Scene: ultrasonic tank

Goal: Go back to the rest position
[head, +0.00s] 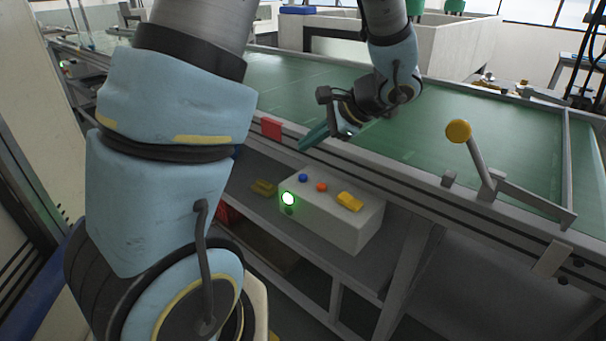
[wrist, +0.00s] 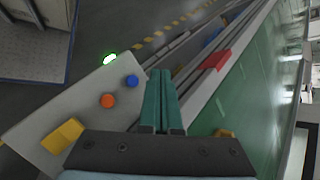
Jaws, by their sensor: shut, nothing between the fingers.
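My gripper (head: 314,138) is at the end of my arm, above the near edge of the green-topped table and over the control box. In the wrist view its two green fingers (wrist: 161,100) lie side by side, shut, with nothing between them. The light grey control box (head: 357,232) stands on a shelf below the table edge. It carries a blue button (head: 303,178), an orange button (head: 321,187), a yellow part (head: 349,202) and a lit green lamp (head: 288,199). The fingers appear apart from the box.
The green table (head: 430,125) stretches across the back. A red block (head: 271,128) sits on the table's front rail. A yellow item (head: 263,187) lies left of the box. A large pale tank (head: 450,47) stands behind.

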